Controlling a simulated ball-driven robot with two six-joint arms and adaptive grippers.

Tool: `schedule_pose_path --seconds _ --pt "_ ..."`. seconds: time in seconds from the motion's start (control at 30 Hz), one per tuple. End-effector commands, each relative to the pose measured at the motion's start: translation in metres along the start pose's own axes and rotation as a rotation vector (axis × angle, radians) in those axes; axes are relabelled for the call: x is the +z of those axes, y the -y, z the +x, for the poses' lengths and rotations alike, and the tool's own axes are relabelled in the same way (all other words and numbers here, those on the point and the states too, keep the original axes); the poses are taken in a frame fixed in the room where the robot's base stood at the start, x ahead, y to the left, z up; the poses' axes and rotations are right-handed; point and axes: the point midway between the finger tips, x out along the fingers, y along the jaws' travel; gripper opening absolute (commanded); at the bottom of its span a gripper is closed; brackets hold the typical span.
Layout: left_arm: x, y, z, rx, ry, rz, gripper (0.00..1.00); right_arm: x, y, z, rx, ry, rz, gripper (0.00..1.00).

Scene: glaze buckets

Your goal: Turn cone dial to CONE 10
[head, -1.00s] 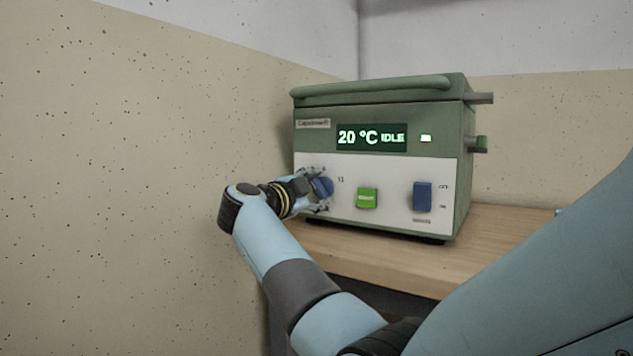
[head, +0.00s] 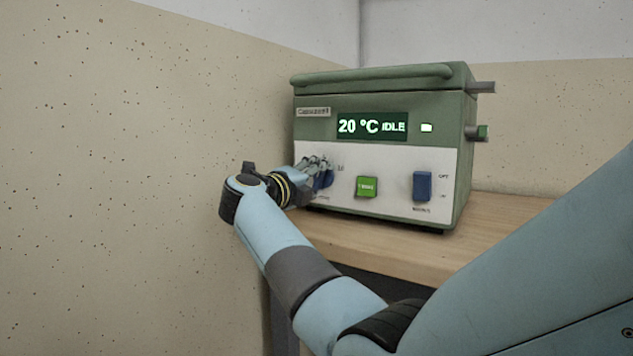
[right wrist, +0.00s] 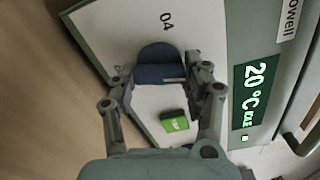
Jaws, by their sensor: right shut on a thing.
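The cone dial is a blue knob (head: 323,180) at the left of the kiln controller's white front panel, partly hidden by my gripper in the head view. My right gripper (head: 312,173) reaches it from the left and is shut on it. In the right wrist view the blue dial (right wrist: 160,55) sits between the two fingertips (right wrist: 160,76), one at each side. The printed mark "04" shows just above it there; other marks around the dial are hidden or too small to read. My left gripper is not in view.
The green controller box (head: 385,95) stands on a wooden table (head: 490,225); its display (head: 372,126) reads "20 °C IDLE". A green button (head: 367,187) and a blue rocker switch (head: 422,187) are right of the dial. A speckled wall (head: 120,180) is close on the left.

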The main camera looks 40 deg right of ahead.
Motion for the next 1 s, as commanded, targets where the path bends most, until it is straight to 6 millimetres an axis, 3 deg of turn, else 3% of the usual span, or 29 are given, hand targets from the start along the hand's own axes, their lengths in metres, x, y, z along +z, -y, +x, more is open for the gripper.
schedule_pose_path --seconds 0.27,0.7,1.0 --pt "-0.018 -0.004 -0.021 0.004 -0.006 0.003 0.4 -0.002 -0.006 -0.001 0.004 -0.002 0.259 0.17" --pt "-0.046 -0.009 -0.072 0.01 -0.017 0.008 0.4 -0.001 -0.007 -0.001 0.005 -0.003 0.615 0.17" --pt "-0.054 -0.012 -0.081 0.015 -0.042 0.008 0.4 -0.001 -0.006 -0.001 0.005 -0.004 0.737 0.17"
